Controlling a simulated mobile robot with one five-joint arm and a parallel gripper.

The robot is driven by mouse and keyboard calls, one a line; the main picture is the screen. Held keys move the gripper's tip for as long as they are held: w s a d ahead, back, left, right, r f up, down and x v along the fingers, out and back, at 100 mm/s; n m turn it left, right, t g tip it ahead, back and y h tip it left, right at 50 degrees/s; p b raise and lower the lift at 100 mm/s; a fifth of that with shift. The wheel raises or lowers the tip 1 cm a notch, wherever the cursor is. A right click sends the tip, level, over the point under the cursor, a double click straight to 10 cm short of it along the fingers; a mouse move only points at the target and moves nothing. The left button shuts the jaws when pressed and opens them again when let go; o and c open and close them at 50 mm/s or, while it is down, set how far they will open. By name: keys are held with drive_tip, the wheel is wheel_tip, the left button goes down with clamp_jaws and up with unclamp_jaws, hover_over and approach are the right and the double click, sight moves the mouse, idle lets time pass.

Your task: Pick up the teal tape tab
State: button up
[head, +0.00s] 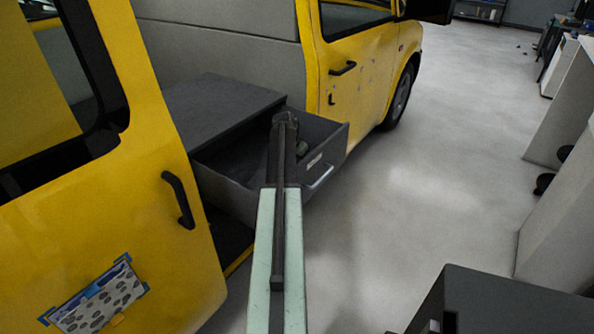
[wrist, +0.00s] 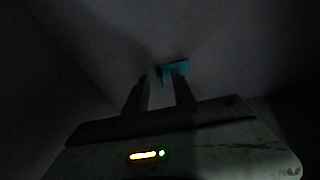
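The teal tape tab (wrist: 176,69) shows in the wrist view as a small bent, L-shaped piece on a dark grey surface. It lies at the tips of my gripper (wrist: 161,78), mostly in front of the right finger. The two fingers are apart, with only the tab's left end near the gap between them. Whether a finger touches the tab cannot be told in the dim light. In the head view my arm reaches over the open grey drawer (head: 225,172), with my gripper (head: 286,118) at its far part. I cannot make out the tab there.
The drawer's front with its handle (head: 321,177) and its side walls stand close around my arm. A yellow van door (head: 110,200) is at the left, with a patterned sheet (head: 100,302) held by blue corner pieces. Open floor (head: 430,180) lies to the right.

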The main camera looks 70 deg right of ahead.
clamp_jaws()
drive_tip(key=shift+r, duration=0.15)
